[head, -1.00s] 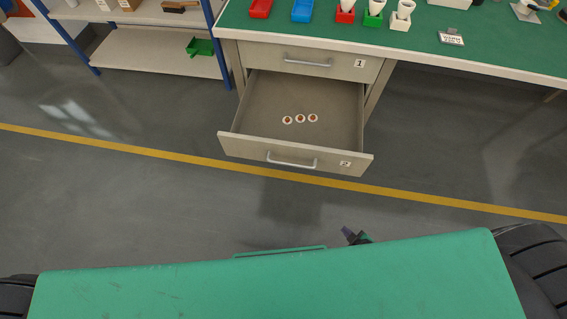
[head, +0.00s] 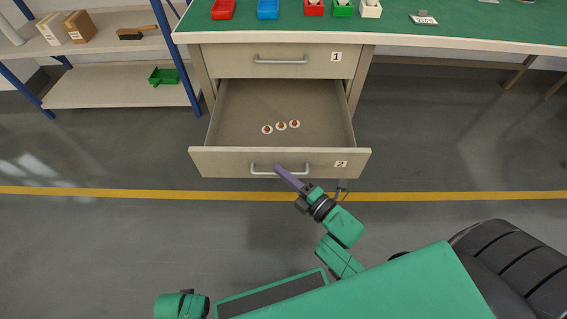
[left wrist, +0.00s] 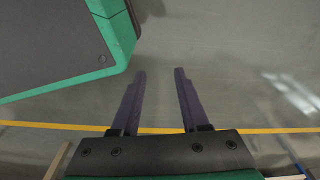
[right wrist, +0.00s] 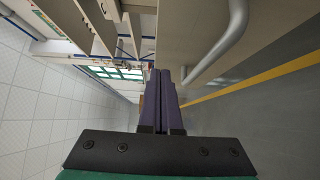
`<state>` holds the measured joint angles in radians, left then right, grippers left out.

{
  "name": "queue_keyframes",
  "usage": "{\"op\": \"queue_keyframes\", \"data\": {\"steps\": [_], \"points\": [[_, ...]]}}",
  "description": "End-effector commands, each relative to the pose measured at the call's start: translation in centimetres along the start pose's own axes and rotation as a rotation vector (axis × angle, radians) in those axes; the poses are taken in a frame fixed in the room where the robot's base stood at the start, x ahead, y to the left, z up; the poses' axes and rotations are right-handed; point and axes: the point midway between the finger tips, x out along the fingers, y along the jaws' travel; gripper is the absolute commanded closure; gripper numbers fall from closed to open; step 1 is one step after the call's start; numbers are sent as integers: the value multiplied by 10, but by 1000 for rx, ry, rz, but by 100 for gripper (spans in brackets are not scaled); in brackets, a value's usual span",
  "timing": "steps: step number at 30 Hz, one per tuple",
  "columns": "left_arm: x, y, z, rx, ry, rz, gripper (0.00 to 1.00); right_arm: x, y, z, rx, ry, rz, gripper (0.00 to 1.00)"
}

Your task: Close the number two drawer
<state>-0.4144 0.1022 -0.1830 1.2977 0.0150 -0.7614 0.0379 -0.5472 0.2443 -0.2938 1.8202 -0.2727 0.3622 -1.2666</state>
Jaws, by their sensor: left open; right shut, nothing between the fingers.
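The number two drawer (head: 225,162) stands pulled out below the closed number one drawer (head: 225,62).
The green-topped bench (head: 460,25) above holds red, blue, green and white bins. A blue-framed shelf (head: 120,92) with a green bin (head: 163,76) stands at left. The floor (head: 100,235) with a yellow line is clear before the drawer.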

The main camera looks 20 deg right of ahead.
Motion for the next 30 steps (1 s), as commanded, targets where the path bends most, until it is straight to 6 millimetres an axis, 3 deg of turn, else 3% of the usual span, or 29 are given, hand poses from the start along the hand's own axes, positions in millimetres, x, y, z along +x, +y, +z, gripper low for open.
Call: {"op": "queue_keyframes", "data": {"steps": [6,24,30], "points": [[-3,0,-6,-3,0,1,55,20,-1,22,-3,0,-1,100],[-2,0,-6,-5,-8,1,55,29,-2,33,-3,-1,-2,100],[-16,2,-26,-10,9,3,55,51,-3,55,-6,-1,1,100]]}}
